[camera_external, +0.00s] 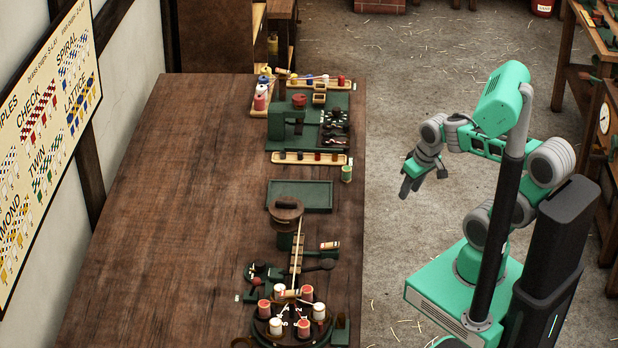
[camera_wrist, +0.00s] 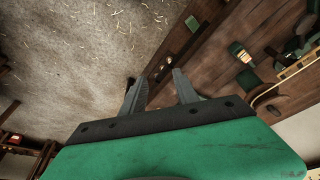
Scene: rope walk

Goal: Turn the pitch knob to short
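I cannot tell for certain which part is the pitch knob, and no "short" mark is readable. A green machine (camera_external: 284,120) with a red round part (camera_external: 299,100) on top stands at the far end of the workbench. A dark round-ended part (camera_external: 326,264) lies or sits near the bench's front end, beside the braiding disc (camera_external: 290,325). My gripper (camera_external: 422,184) hangs in the air right of the bench, apart from everything. In the wrist view my gripper (camera_wrist: 159,84) is open and empty, with floor and the bench edge behind its fingers.
The wooden bench (camera_external: 170,190) is bare on its left half. A green tray (camera_external: 300,196) and a spool rack (camera_external: 309,158) lie along its right side. A green spool (camera_external: 346,174) stands by the edge. Floor (camera_external: 400,110) is open between bench and my base.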

